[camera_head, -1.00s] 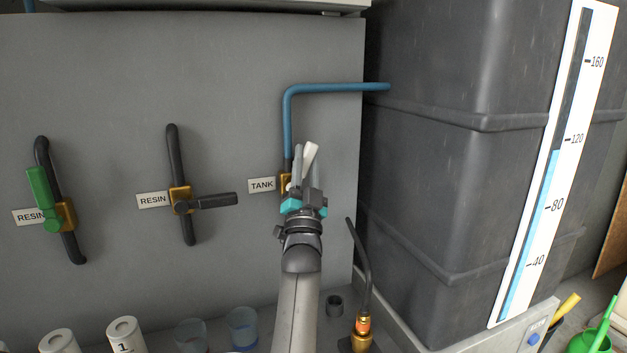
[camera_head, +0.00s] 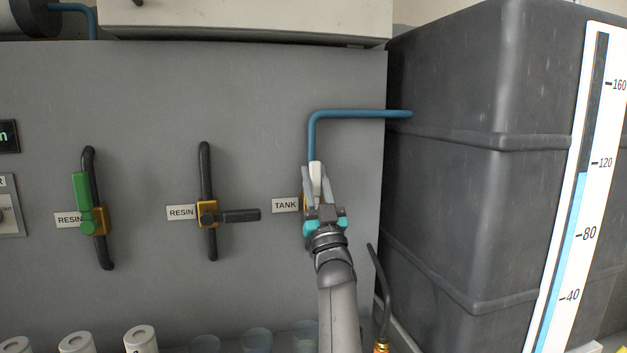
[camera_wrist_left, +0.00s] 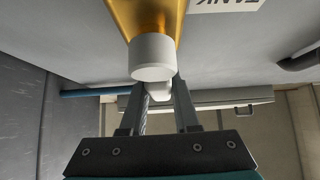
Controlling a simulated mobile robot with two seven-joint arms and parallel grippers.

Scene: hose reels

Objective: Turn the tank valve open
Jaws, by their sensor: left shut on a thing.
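The tank valve has a brass body (camera_wrist_left: 150,14) with a white hub (camera_wrist_left: 153,58) and a white handle (camera_head: 316,172). It sits on the grey panel beside the TANK label (camera_head: 285,205), below the blue pipe (camera_head: 313,135). The handle points upward, roughly in line with the pipe. My left gripper (camera_head: 317,187) is shut on the handle, and its arm hides part of the valve. In the left wrist view, the handle (camera_wrist_left: 160,90) lies between the two fingers. My right gripper is not in view.
Left of the tank valve are a resin valve with a black handle (camera_head: 240,215) lying sideways and one with a green handle (camera_head: 82,195) pointing up. A dark tank (camera_head: 460,210) with a level gauge (camera_head: 575,215) stands at right. White bottles (camera_head: 140,338) and cups stand below.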

